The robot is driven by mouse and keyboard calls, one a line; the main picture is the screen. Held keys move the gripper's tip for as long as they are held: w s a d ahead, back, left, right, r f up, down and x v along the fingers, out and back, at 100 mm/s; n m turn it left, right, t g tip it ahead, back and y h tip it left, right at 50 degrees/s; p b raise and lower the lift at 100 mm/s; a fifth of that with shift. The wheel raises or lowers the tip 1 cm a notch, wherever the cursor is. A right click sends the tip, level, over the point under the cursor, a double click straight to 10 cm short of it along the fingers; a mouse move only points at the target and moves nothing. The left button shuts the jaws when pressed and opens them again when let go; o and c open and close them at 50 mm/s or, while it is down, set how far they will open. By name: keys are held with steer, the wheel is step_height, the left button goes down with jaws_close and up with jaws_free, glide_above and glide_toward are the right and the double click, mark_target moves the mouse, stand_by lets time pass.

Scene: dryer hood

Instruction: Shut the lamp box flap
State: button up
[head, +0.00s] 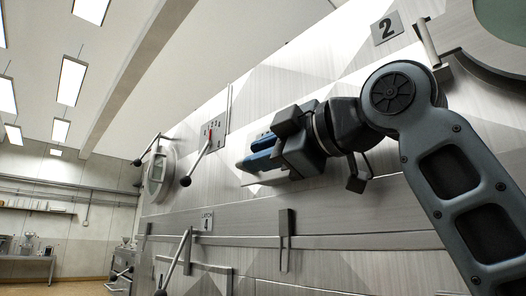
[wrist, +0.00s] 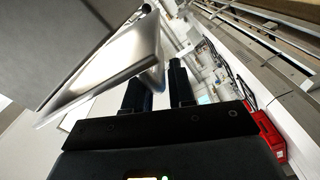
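My gripper (head: 254,153) is at the brushed metal wall of the hood, in the middle of the head view. Its two blue-grey fingers point left along the wall. In the wrist view the dark fingers (wrist: 158,80) stand apart, with nothing clearly held between them. A pale metal plate, seemingly the lamp box flap (wrist: 120,62), stands out at an angle just left of the fingers. Its near end is close to the left fingertip; I cannot tell whether they touch. In the head view my gripper hides most of the lamp box area, and a pale edge shows beneath it.
Left of my gripper are a switch panel (head: 214,132), a black-knobbed lever (head: 197,160) and a round porthole (head: 157,172). Below are a latch lever (head: 178,262) and a dark upright bar (head: 286,240). A red object (wrist: 268,135) shows in the wrist view.

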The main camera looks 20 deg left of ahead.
steer(key=shift+o, duration=1.4)
steer(key=shift+a+f, duration=0.1)
steer(key=shift+f, duration=0.25)
steer(key=shift+r, duration=0.15)
steer(key=shift+r, duration=0.1)
